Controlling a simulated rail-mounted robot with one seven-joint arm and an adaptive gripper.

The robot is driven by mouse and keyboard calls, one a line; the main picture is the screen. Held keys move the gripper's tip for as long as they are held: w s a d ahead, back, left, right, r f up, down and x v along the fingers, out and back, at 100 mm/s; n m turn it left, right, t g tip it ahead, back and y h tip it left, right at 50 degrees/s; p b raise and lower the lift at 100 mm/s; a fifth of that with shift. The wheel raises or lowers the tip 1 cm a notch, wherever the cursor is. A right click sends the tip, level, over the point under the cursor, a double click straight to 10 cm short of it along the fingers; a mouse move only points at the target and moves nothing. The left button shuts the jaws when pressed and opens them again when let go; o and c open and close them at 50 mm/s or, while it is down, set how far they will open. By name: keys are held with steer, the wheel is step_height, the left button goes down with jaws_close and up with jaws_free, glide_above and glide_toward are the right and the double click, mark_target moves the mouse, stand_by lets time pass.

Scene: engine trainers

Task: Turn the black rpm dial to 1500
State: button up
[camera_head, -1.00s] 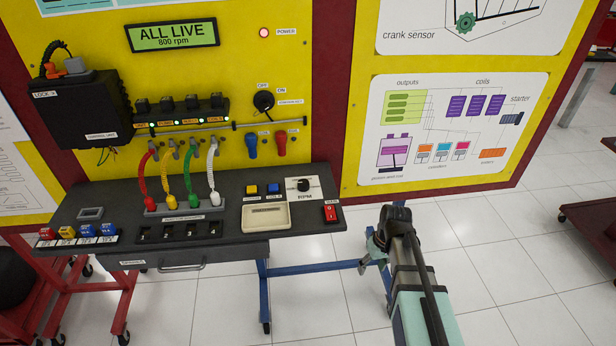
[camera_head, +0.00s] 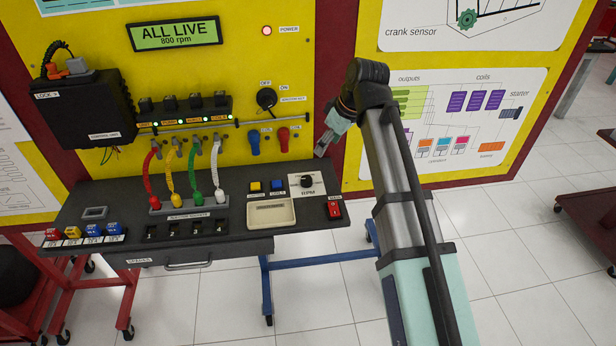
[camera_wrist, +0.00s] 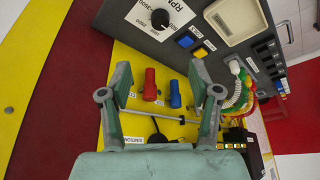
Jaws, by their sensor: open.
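The black rpm dial (camera_head: 307,181) sits on a white plate at the right part of the dark bench top, between the blue button and the red switch. In the wrist view the dial (camera_wrist: 160,19) is at the top, on its white plate marked RPM with numbers around it. My gripper (camera_head: 322,152) is raised above and to the right of the dial, apart from it. In the wrist view my gripper (camera_wrist: 163,88) has its two fingers wide apart with nothing held between them. The display (camera_head: 174,34) reads ALL LIVE, 800 rpm.
A red switch (camera_head: 334,208) is right of the dial; yellow (camera_head: 256,186) and blue (camera_head: 278,185) buttons and a beige tray (camera_head: 271,214) are left. Blue (camera_head: 254,143) and red (camera_head: 283,139) handles hang from the yellow panel near my gripper. Coloured cables stand further left.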

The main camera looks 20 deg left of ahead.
mark_target(307, 179)
steer(key=p+x, duration=0.3)
steer(key=x, duration=1.4)
steer(key=shift+f, duration=0.2)
steer(key=c, duration=1.1)
